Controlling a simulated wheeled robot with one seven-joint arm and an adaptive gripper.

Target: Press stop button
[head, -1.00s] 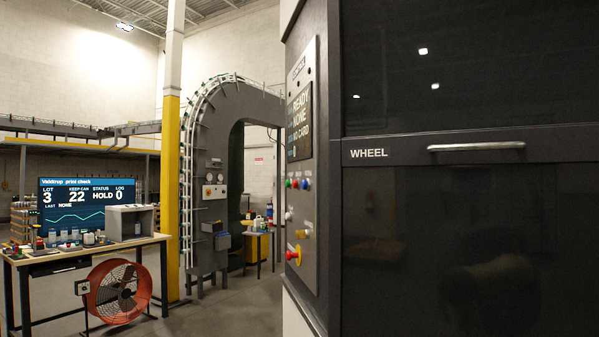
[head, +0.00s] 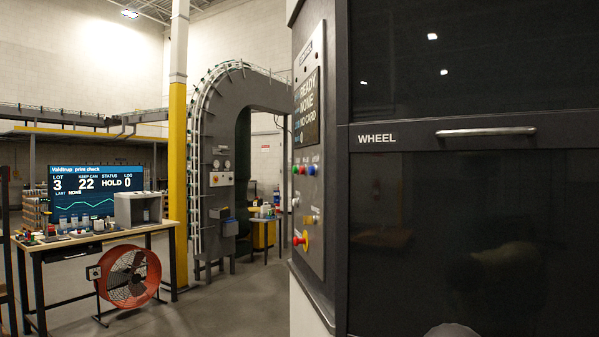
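The control panel (head: 309,215) is on the side of the dark machine and I see it at a steep angle. Its upper row has a green button (head: 297,170), a red button (head: 304,170) and a blue button (head: 312,170). A larger red mushroom-shaped button on a yellow base (head: 301,240) is low on the panel. Their labels are too small to read, so I cannot tell which is marked stop. The panel's screen (head: 307,110) shows READY, NONE and NO CARD. My gripper is not in view.
The machine's dark front, marked WHEEL, has a bar handle (head: 486,132). A grey rounded shape (head: 452,331) shows at the bottom edge. A workbench (head: 160,227) with a monitor (head: 100,190) and a red fan (head: 130,276) stands left. Open floor (head: 235,305) lies before the panel.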

